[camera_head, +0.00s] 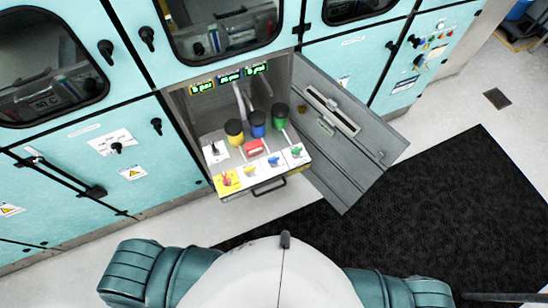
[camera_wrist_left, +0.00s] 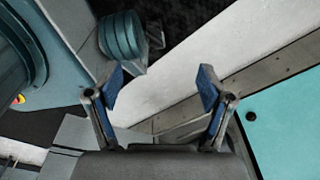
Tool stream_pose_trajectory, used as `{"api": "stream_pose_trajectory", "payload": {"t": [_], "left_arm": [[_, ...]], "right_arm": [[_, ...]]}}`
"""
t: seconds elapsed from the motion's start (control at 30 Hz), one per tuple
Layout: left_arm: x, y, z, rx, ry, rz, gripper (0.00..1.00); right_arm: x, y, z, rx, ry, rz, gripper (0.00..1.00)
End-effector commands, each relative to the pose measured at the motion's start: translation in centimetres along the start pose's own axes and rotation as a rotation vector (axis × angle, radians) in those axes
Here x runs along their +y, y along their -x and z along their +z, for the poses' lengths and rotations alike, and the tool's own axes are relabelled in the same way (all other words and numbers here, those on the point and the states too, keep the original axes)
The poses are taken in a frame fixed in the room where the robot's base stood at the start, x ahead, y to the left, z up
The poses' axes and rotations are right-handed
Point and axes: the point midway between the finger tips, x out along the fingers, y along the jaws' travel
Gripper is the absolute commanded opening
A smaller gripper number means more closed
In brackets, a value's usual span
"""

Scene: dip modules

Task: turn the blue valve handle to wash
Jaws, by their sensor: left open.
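The blue valve handle (camera_head: 274,161) is small and sits on a white panel at the front of the pulled-out drawer in the head view. It is between a yellow handle (camera_head: 250,169) and a green handle (camera_head: 296,152). Its exact angle and any wash label are too small to read. My left gripper (camera_wrist_left: 161,92) is open and empty in the left wrist view, its two blue-padded fingers apart. It is not in the head view, and the blue handle is not recognisable in the wrist view. My right gripper is not in view.
A red handle (camera_head: 226,179) sits on a yellow panel at the drawer's left. Yellow (camera_head: 234,127), blue (camera_head: 257,119) and green (camera_head: 280,111) dark-topped containers stand behind, with a red box (camera_head: 253,147). An open grey door (camera_head: 345,145) borders the right. Black matting (camera_head: 450,220) covers the floor.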

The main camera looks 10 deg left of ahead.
Motion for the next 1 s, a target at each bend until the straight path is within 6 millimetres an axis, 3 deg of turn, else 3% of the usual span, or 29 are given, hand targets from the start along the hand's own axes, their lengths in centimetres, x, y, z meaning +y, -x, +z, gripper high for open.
{"api": "stream_pose_trajectory", "payload": {"t": [0.03,0.2,0.3,0.5,0.67,1.0], "left_arm": [[-0.2,0.2,-3.8,0.031,-0.021,0.002,0.83],[0.6,4.5,-17.1,0.103,-0.139,0.040,0.83],[1.6,8.1,-22.3,0.134,-0.210,0.067,0.83],[3.7,14.9,-28.6,0.187,-0.341,0.113,0.83],[5.2,20.0,-31.4,0.221,-0.440,0.140,0.83],[9.3,25.6,-41.3,0.278,-1.010,0.189,0.83]], "right_arm": [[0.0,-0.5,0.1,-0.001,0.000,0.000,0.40],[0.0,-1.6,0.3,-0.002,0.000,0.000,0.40],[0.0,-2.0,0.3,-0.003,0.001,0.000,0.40],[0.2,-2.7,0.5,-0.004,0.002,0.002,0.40],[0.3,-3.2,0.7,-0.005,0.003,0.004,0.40],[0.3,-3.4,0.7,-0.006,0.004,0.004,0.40]]}}
